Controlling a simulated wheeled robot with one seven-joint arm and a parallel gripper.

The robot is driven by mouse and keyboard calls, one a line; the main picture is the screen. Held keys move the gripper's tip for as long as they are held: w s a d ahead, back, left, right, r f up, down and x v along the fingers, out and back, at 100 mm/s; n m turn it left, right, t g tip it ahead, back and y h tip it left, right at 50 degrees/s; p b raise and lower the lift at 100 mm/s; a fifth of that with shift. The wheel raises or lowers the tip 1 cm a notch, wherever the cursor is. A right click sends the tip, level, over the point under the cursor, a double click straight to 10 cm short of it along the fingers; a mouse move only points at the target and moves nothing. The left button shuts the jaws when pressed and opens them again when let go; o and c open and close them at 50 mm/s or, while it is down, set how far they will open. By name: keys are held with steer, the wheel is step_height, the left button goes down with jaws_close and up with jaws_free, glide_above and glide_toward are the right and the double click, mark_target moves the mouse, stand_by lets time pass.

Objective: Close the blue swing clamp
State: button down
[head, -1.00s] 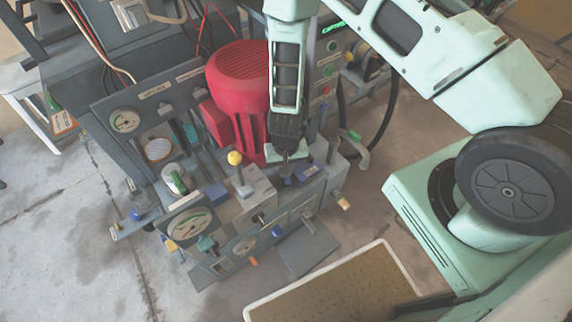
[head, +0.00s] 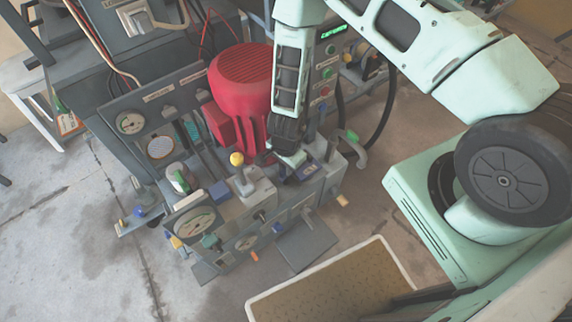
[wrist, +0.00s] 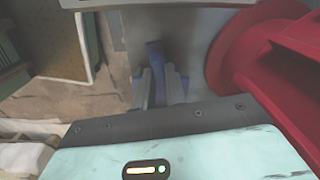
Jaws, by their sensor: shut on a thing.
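The blue swing clamp (wrist: 155,55) shows in the wrist view as a blue lever running up from between my fingers. My gripper (wrist: 156,88) has a grey finger on each side of it and is shut on it. In the head view my gripper (head: 291,160) is low over the right part of the press bench, just right of the yellow-knobbed lever. A blue part (head: 307,170) shows beside the gripper there. The fingertips and much of the clamp are hidden by the gripper body in the head view.
A red motor (head: 243,80) stands close behind and left of my gripper. A yellow knob (head: 237,159) on a lever stands to its left. A panel with gauges (head: 130,122) is further left.

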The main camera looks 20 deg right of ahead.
steer(key=shift+m, duration=1.1)
steer(key=c, duration=1.4)
jaws_free()
steer(key=shift+c, duration=0.2)
step_height(320, 180, up, 17)
steer(key=p, duration=0.5)
steer(key=shift+r, duration=0.2)
